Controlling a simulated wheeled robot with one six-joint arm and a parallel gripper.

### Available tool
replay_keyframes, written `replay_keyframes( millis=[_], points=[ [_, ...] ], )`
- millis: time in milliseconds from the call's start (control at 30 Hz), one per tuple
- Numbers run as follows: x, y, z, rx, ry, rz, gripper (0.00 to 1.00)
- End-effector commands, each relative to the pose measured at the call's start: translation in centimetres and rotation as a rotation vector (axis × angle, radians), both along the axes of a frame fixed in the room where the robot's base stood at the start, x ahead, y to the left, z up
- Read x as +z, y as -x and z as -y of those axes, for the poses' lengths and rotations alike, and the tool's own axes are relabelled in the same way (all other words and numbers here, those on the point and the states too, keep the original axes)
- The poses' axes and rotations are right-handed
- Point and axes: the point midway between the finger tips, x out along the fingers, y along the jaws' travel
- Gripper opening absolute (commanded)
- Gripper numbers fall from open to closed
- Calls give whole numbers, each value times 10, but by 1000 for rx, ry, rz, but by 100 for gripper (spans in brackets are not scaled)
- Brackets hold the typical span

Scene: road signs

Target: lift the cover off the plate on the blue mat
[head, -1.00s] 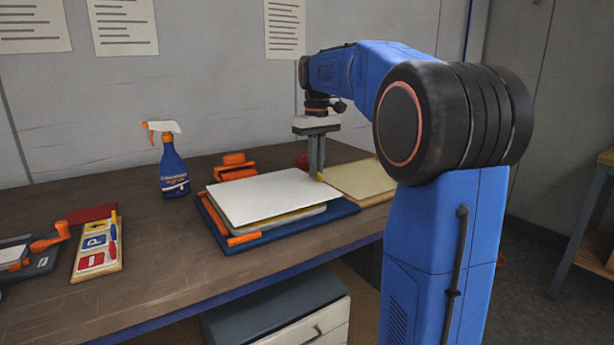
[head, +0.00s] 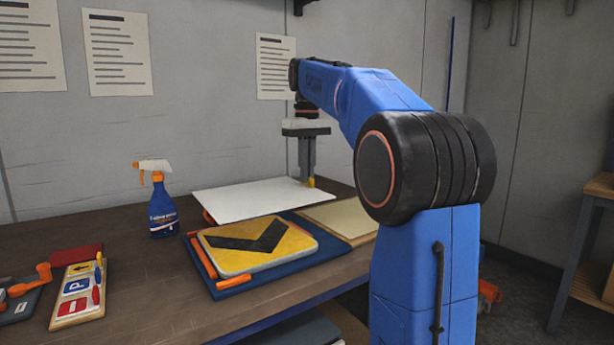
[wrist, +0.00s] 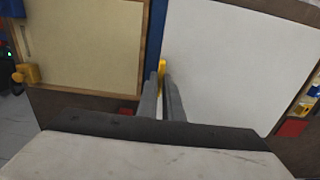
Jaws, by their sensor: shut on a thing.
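The cover is a thin white sheet (head: 250,199), held up above and behind the plate, and it also shows in the wrist view (wrist: 235,65). The plate is a yellow sign with a black chevron (head: 226,261). It lies on the blue mat (head: 334,252) with its face bare. My gripper (head: 309,181) is shut on the yellow tab at the cover's right edge. The wrist view shows my gripper's fingers (wrist: 160,85) close together at this tab (wrist: 163,66).
A tan board (head: 343,217) lies right of the mat. An orange bar (head: 201,258) lies along the mat's left edge. A blue spray bottle (head: 162,208) stands at the back left. A small sign board (head: 78,292) lies at the front left. The bench's front middle is clear.

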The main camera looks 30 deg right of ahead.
Motion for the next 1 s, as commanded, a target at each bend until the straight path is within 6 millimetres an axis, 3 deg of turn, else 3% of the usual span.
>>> replay_keyframes(
  millis=[600, 1000],
  points=[
    [20, 0, 0, 0, 0, 1, 0],
    [22, 0, 0, 0, 0, 1, 0]
  ],
)
